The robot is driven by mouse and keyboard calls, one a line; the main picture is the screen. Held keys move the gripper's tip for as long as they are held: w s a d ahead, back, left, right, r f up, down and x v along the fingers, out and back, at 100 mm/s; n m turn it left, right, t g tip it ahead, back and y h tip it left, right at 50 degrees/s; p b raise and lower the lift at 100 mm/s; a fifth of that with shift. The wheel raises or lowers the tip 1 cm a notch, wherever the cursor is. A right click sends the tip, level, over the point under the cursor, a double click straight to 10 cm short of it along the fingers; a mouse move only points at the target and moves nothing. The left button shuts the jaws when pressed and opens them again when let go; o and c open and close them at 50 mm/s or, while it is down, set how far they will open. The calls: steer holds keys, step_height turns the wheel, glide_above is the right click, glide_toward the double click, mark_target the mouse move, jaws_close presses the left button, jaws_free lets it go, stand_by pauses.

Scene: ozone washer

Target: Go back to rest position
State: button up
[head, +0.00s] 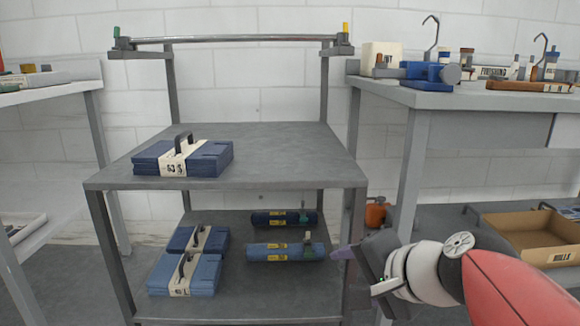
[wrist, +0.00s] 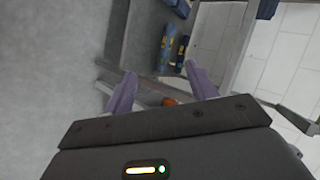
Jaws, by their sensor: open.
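My gripper (head: 350,270) is at the lower right of the head view, in front of the right side of the cart. In the wrist view its two purple fingers (wrist: 160,92) are spread apart with nothing held between them. The grey two-level cart (head: 270,150) stands ahead. A folded blue bundle with a dark handle and pale band (head: 215,158) lies on its top. Two more folded blue bundles (head: 205,272) lie on the lower shelf at left. Two blue rolls with yellow labels (head: 270,253) lie beside them, also showing in the wrist view (wrist: 172,52).
A right table (head: 450,97) carries a blue tool, bottles and hooks. A cardboard box (head: 530,245) and an orange container (head: 377,213) are low at right. A left table (head: 50,93) stands beside the cart. Most of the cart's top is clear.

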steer(key=s+d+f+n+g+h, duration=0.3)
steer(key=s+d+f+n+h, duration=0.2)
steer(key=s+f+n, duration=0.5)
step_height(320, 180, up, 13)
steer(key=p, duration=1.3)
steer(key=shift+s+d+f+h, duration=0.15)
steer(key=shift+s+f+h, duration=0.05)
steer(key=shift+s+h, duration=0.1)
